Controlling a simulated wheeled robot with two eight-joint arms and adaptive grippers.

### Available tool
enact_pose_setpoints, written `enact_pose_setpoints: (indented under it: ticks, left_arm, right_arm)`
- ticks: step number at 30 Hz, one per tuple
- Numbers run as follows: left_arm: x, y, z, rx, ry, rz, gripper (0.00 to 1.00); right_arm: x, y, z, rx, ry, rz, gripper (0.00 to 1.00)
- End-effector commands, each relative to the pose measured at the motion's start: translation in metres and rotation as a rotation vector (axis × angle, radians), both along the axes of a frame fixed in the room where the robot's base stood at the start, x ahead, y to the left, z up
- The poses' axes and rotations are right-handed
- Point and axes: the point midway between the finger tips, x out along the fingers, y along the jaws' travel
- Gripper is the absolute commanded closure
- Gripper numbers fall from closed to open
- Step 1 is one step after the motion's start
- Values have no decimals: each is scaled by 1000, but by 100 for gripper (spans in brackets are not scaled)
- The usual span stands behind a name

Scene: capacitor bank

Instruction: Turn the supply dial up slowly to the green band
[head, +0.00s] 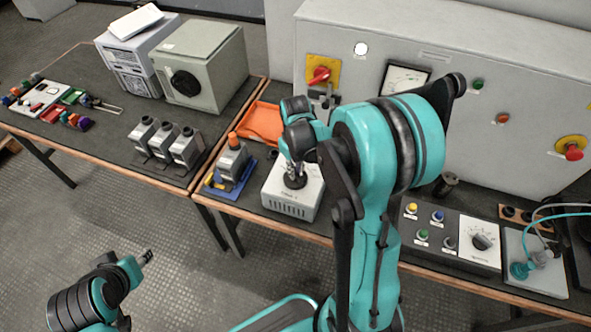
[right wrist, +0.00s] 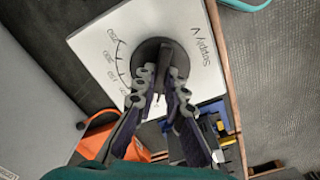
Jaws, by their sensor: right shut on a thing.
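The supply dial is a black round knob (right wrist: 160,52) with a raised bar, on a white face (right wrist: 100,42) printed "Supply V" with a curved number scale. In the head view its white box (head: 291,208) stands on the bench with the knob (head: 294,182) on top. My right gripper (right wrist: 162,82) is shut on the knob's bar from above; in the head view it shows over the box (head: 295,168). No green band can be made out on the visible scale; my fingers hide part of it. My left gripper (head: 146,257) is away from the bench at lower left, its jaws unclear.
Behind is a grey cabinet (head: 480,50) with a panel meter (head: 403,80), whose reading is too small to tell, and a red switch (head: 319,75). An orange tray (head: 262,122) and a grey capacitor (head: 232,160) stand left of the box. A second dial panel (head: 480,240) is right.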

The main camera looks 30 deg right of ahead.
Motion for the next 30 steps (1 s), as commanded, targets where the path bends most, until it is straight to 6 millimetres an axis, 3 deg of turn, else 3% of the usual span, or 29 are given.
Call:
enact_pose_setpoints:
  ticks: [15, 30]
  left_arm:
    - [0, 0, 1, 0, 0, 0, 60]
    - [0, 0, 1, 0, 0, 0, 60]
  right_arm:
    - [0, 0, 0, 0, 0, -319, 100]
    - [0, 0, 0, 0, 0, -391, 100]
